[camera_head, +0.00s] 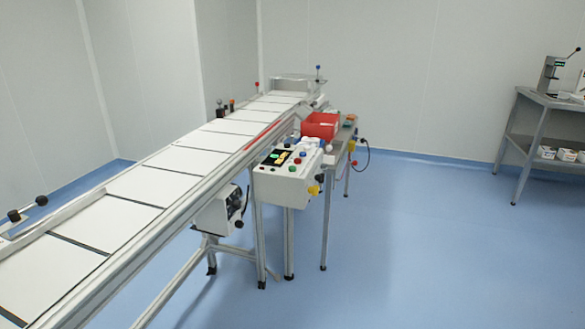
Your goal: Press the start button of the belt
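The conveyor belt (150,186) with white panels runs from the lower left to the back middle of the head view. A white control box (283,185) stands on legs at its right side. Yellow parts (314,190) stick out at the box's right side. Button labels are too small to read, so I cannot tell which one is the start button. Neither of my grippers is in view.
A red bin (320,125) sits on a narrow table behind the control box. A grey shelf table (547,104) with a small machine (552,75) stands at the far right. The blue floor (430,240) in front and to the right is clear. Belt legs spread below the box's left.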

